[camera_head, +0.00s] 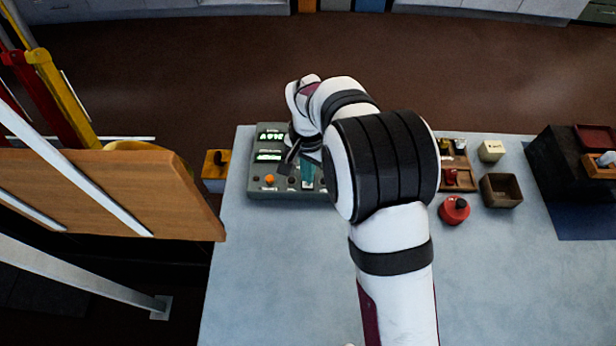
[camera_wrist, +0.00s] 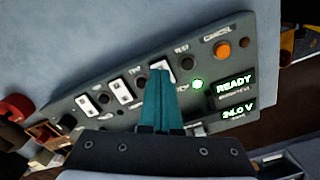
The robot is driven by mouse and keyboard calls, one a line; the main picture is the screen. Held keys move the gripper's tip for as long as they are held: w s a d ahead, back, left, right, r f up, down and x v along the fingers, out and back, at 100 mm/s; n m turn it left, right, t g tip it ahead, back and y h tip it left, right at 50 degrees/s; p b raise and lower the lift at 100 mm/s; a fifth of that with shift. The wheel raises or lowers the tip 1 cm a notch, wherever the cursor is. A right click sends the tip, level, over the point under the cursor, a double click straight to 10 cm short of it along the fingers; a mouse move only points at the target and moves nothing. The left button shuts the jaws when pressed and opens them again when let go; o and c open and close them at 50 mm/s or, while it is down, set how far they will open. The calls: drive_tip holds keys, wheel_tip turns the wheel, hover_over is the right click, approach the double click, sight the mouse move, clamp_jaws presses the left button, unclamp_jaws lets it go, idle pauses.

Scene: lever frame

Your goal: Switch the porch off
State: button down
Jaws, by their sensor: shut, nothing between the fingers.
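A grey-green control panel (camera_head: 262,186) lies on the pale table in the head view, partly hidden by my arm. In the wrist view the panel (camera_wrist: 262,62) has several white switches, among them a left one (camera_wrist: 88,105), a middle one (camera_wrist: 122,91) and one (camera_wrist: 165,66) by my fingertips. Small labels sit by the switches, but I cannot read which is the porch. My gripper (camera_wrist: 160,74) is shut and empty, its teal fingers overlapping the right switch's edge; contact is unclear. My gripper (camera_head: 307,175) is over the panel's right part in the head view.
The panel has an orange button (camera_wrist: 222,49), black knobs, a lit green lamp (camera_wrist: 197,84) and displays reading READY (camera_wrist: 234,83) and 24.0 V (camera_wrist: 238,110). A red knobbed device (camera_head: 454,210) and dark open box (camera_head: 500,190) stand right. The front table is clear.

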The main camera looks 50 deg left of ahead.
drive_tip(key=shift+f, duration=0.9)
idle(0.5)
drive_tip(key=shift+r, duration=3.5)
